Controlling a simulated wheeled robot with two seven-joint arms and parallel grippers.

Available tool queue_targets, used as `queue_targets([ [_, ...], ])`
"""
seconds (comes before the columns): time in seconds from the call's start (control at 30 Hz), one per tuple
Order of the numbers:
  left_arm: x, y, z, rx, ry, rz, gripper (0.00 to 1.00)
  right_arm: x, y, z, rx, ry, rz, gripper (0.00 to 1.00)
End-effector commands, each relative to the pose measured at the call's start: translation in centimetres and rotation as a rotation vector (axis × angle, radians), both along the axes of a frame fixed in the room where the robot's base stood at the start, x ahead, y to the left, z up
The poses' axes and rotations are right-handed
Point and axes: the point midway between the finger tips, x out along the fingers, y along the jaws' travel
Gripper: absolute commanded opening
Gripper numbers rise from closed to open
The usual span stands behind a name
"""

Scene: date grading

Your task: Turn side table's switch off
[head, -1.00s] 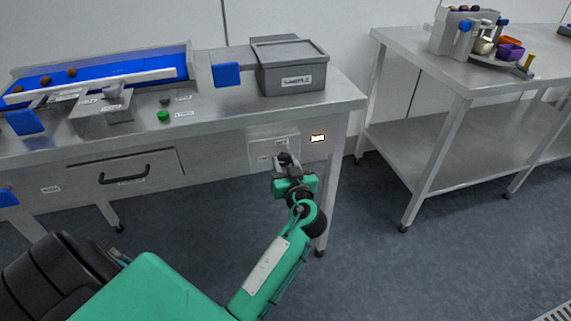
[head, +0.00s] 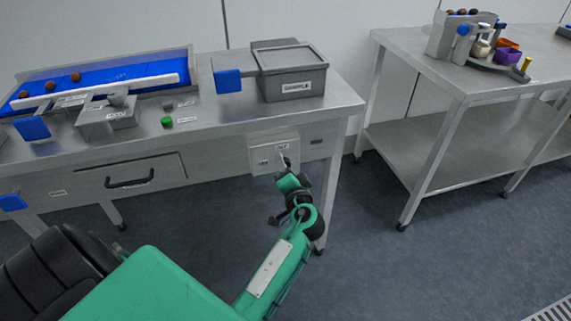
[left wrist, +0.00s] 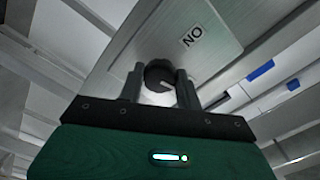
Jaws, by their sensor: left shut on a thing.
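The switch box (head: 260,152) is a pale grey box on the front of the side table (head: 225,125), below the lidded grey bin. It has small labels. Its dark round knob (left wrist: 158,73) shows between the fingers in the left wrist view, beside an ON label (left wrist: 192,36). My left gripper (head: 288,166) is at the lower right of the box and is shut on the knob; it also shows in the left wrist view (left wrist: 158,88). The indicator (head: 317,141) right of the box is dark. My right gripper is not in view.
A blue belt (head: 110,80) with dates and a lidded grey bin (head: 292,75) stand on the table. A drawer with a black handle (head: 130,180) is left of the box. A second steel table (head: 420,60) stands at right, with open floor between.

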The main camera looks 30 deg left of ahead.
Motion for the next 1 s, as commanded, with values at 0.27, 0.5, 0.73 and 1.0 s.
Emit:
queue_targets([
  [0.27,0.0,0.0,0.0,0.108,0.132,0.0,0.12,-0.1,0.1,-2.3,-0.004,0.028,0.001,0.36],
  [0.5,-0.1,0.0,-0.1,0.155,0.187,0.0,0.12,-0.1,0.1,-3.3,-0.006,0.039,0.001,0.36],
  [0.73,-0.1,-0.1,-0.2,0.169,0.203,-0.001,0.12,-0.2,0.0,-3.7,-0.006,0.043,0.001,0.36],
  [1.0,-0.1,-0.1,-0.2,0.169,0.203,-0.001,0.12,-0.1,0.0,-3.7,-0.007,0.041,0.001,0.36],
])
